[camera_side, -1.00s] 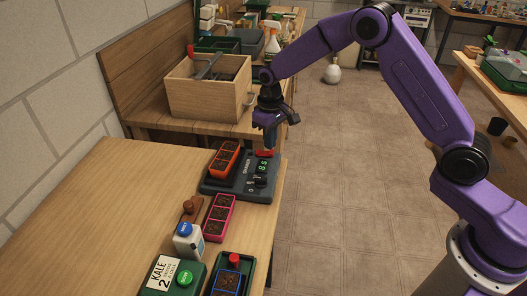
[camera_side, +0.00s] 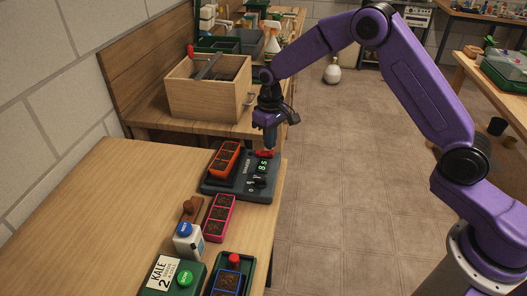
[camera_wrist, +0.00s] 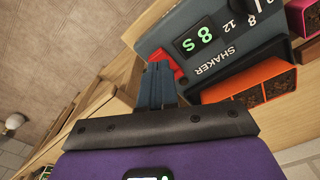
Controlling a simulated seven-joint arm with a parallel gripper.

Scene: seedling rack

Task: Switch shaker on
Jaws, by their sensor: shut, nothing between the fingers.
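The shaker (camera_side: 236,187) is a dark grey box near the right edge of the bench, marked SHAKER. Its green display (camera_side: 263,167) is lit and looks like "8 S"; it also shows in the wrist view (camera_wrist: 197,37). A dial (camera_side: 257,183) sits below the display. A red switch (camera_side: 264,154) is at the far right corner, partly behind my fingers in the wrist view (camera_wrist: 179,72). An orange cell tray (camera_side: 225,158) sits on the shaker. My gripper (camera_side: 271,147) is shut and empty, fingers down, close by the switch. I cannot tell whether they touch.
A green KALE box (camera_side: 170,277) and a blue tray (camera_side: 228,283) are in front. A wooden crate (camera_side: 215,95) stands behind.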

